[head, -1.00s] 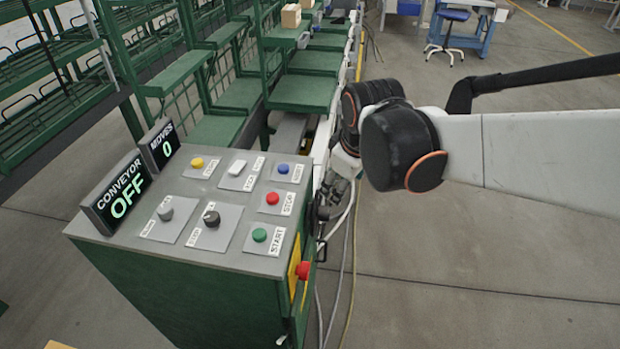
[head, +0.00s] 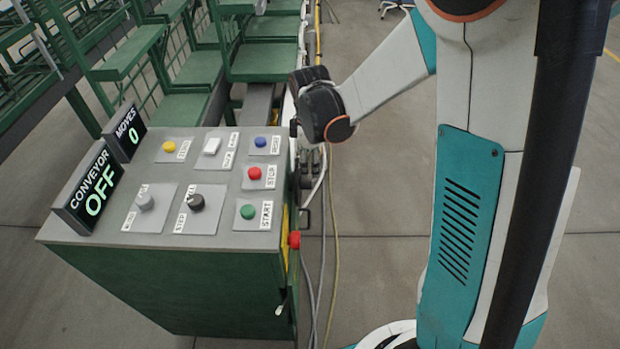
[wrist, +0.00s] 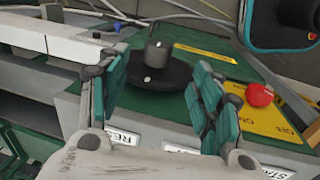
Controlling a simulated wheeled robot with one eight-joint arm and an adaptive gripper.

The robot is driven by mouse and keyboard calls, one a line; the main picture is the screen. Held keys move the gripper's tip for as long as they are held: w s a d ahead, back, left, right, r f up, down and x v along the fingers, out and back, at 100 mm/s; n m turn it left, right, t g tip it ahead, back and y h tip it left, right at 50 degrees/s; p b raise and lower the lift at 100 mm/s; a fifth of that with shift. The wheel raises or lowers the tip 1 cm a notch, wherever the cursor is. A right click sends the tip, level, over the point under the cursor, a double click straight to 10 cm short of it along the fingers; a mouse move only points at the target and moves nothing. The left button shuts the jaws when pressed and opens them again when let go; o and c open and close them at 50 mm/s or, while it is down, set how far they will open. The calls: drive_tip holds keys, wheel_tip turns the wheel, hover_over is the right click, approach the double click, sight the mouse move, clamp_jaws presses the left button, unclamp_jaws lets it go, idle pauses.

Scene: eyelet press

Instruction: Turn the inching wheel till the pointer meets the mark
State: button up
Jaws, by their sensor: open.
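The inching wheel appears to be the black round disc (wrist: 160,73) with an upright grey knob (wrist: 156,53), in the wrist view on the green side of the console. White dots show on the knob and on the disc's near edge; I cannot tell which is the pointer or the mark. My gripper (wrist: 160,66) is open, its teal-padded fingers on either side of the disc. The left finger looks close to the rim; contact is unclear. In the head view the wheel and fingers are hidden behind my dark wrist joint.
The console top (head: 240,240) holds several buttons and knobs. Its displays read CONVEYOR OFF (head: 92,188) and MOVES 0 (head: 125,132). A red knob (wrist: 259,94) on a yellow plate (wrist: 262,122) sits right of the wheel. Cables (head: 333,230) run along the floor beside the console.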

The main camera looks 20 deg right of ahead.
sight(311, 179)
drive_tip(key=f+b, duration=0.1)
drive_tip(key=f, duration=0.2)
drive_tip(key=w+f+b, duration=0.1)
drive_tip(key=f, duration=0.3)
drive_tip(key=f+b, duration=0.1)
drive_tip(key=f, duration=0.3)
drive_tip(key=shift+w+d+b, duration=0.3)
drive_tip(key=shift+w, duration=0.05)
clamp_jaws()
